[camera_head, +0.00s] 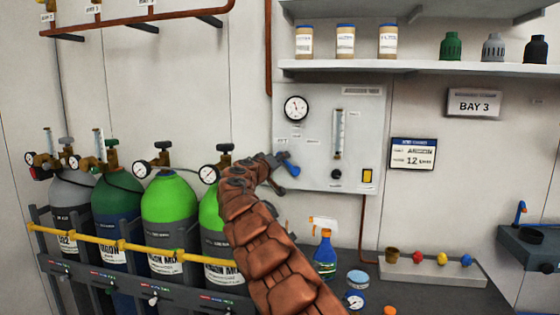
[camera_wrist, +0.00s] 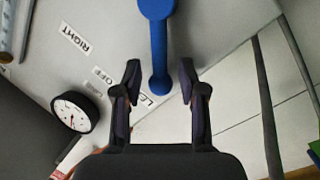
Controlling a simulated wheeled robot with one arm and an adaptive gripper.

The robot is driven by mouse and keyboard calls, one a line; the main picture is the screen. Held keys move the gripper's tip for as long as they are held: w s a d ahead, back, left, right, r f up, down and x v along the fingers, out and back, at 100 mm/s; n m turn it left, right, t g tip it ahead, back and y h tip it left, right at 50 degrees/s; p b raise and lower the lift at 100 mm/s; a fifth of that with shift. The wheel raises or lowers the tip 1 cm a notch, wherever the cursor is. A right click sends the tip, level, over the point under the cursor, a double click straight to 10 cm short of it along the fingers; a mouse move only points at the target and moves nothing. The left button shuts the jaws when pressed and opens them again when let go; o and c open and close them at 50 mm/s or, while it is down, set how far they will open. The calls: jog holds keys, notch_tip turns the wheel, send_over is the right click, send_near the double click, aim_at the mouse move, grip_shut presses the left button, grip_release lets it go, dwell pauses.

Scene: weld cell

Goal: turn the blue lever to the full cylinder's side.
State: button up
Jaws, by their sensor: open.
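The blue lever (camera_head: 289,165) is on the white wall panel (camera_head: 350,112), at its lower left. In the wrist view the lever (camera_wrist: 158,45) runs from a round hub to a tip beside the "LEFT" label. Labels reading "OFF" and "RIGHT" lie to the left of it. My gripper (camera_wrist: 160,72) is open, one finger on each side of the lever's tip, with visible gaps. In the head view my arm partly hides the gripper (camera_head: 284,177). Cylinders stand at left: a grey one, a dark green one and two bright green ones (camera_head: 170,205). Their gauge readings are too small to tell.
A round gauge (camera_head: 296,108) and a flow tube (camera_head: 338,134) are on the panel. A spray bottle (camera_head: 324,255) and a tray (camera_head: 440,270) of coloured knobs stand on the bench below. A yellow bar (camera_head: 100,241) crosses the cylinders. A shelf (camera_head: 420,68) hangs above.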

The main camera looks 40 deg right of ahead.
grip_shut()
dwell(0.3)
dwell(0.3)
